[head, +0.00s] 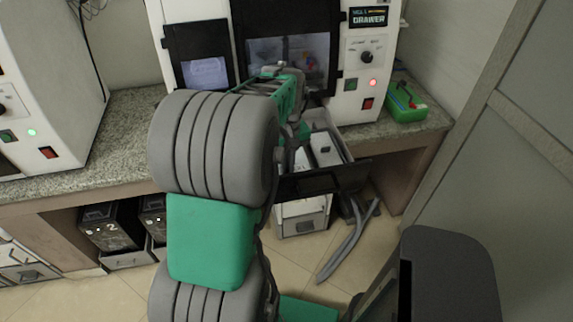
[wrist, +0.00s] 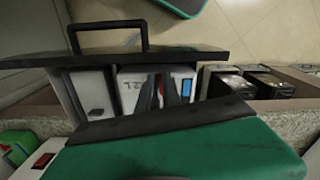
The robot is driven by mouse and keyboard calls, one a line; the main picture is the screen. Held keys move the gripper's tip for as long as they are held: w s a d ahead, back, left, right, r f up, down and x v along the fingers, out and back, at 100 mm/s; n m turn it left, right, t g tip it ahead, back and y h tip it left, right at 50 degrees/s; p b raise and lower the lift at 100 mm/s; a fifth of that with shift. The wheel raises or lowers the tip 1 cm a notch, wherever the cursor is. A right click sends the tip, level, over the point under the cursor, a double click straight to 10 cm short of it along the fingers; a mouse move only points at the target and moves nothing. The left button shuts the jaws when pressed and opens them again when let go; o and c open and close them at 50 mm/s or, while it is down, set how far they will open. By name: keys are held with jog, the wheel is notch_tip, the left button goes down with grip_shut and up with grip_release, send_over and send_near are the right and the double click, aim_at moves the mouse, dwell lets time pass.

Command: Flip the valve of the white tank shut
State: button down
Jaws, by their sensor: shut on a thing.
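The white tank (wrist: 130,82), with dark lettering on its top, sits in an open drawer with a black front (wrist: 150,58). My gripper (wrist: 160,88) points down at it in the wrist view, its dark fingers over the tank's top. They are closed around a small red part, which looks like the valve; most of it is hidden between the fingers. A blue patch (wrist: 187,86) shows just right of the fingers. In the head view, the drawer (head: 345,150) stands out from the white machine, and my arm hides the fingers and most of the tank.
A second white box (wrist: 92,92) with a dark slot lies beside the tank in the drawer. A green case (head: 405,103) stands on the counter (head: 125,125) at the right. Black boxes (head: 112,225) sit under the counter. A grey door (head: 490,150) bounds the right side.

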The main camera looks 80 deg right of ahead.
jog(key=shift+w+a+m, duration=0.15)
jog(key=shift+w+m, duration=0.1)
jog(key=shift+m, duration=1.05)
jog(key=c, duration=1.5)
grip_release()
notch_tip(320, 180, up, 8)
jog(key=shift+f+b, duration=0.1)
jog(key=shift+b, duration=0.3)
